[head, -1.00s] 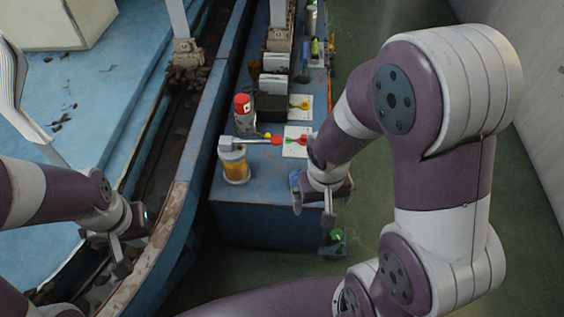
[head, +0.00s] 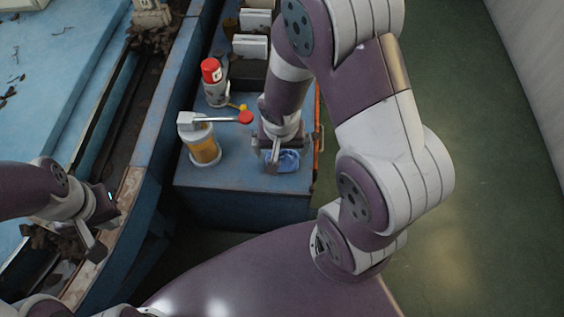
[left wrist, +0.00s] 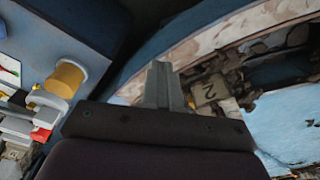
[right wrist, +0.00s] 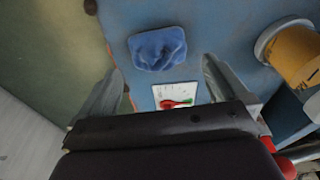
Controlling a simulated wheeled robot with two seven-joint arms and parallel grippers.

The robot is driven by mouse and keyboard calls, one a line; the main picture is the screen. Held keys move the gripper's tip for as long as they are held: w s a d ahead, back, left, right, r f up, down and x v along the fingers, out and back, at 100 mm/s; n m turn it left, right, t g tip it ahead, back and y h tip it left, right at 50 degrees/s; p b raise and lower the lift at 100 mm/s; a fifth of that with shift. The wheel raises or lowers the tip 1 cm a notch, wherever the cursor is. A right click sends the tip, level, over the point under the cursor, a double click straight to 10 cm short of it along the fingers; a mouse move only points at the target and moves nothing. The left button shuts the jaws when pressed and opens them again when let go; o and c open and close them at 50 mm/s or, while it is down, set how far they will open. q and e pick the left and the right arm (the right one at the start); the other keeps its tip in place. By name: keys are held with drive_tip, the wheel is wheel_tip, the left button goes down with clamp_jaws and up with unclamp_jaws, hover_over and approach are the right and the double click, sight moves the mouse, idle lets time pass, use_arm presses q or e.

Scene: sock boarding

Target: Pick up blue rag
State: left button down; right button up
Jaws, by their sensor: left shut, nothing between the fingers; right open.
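The blue rag (head: 288,160) lies crumpled near the front right of the blue bench top (head: 215,195). In the right wrist view the rag (right wrist: 158,48) lies ahead of the open fingers, apart from them. My right gripper (head: 272,160) is over the bench beside the rag and partly covers it in the head view. Its two spread fingers also show in the right wrist view (right wrist: 160,85), with nothing held. My left gripper (head: 97,250) is shut and empty at the far left, by the worn edge of the blue structure. It also shows in the left wrist view (left wrist: 165,85).
A jar with amber contents (head: 204,148) stands left of the right gripper, with a red-tipped tool (head: 215,119) across its top. A red-capped can (head: 214,85) stands behind. A card with red and green marks (right wrist: 175,97) lies near the rag. Green floor (head: 450,200) is clear at right.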

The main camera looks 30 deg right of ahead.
sight(282, 156)
drive_tip(key=f+b, duration=0.1)
drive_tip(key=f, duration=0.1)
drive_tip(key=f+b, duration=0.1)
drive_tip(key=f, duration=0.1)
drive_tip(key=f+b, duration=0.1)
drive_tip(key=f, duration=0.1)
drive_tip(key=shift+w+d+b, duration=0.4)
drive_tip(key=shift+r, duration=0.15)
drive_tip(key=c, duration=0.8)
drive_tip(key=shift+r+p, duration=0.25)
drive_tip(key=shift+p, duration=0.15)
wheel_tip(282, 156, up, 4)
drive_tip(key=p, duration=0.3)
drive_tip(key=shift+r+p, duration=0.2)
drive_tip(key=shift+p, duration=0.1)
drive_tip(key=s+d+r+p, duration=0.1)
drive_tip(key=s+r, duration=0.1)
drive_tip(key=s, duration=0.1)
drive_tip(key=s+d+r+p, duration=0.1)
drive_tip(key=s+r, duration=0.1)
drive_tip(key=s, duration=0.2)
drive_tip(key=s+d+r+p, duration=0.1)
drive_tip(key=s+r+p, duration=0.1)
drive_tip(key=s, duration=0.2)
drive_tip(key=shift+d, duration=0.35)
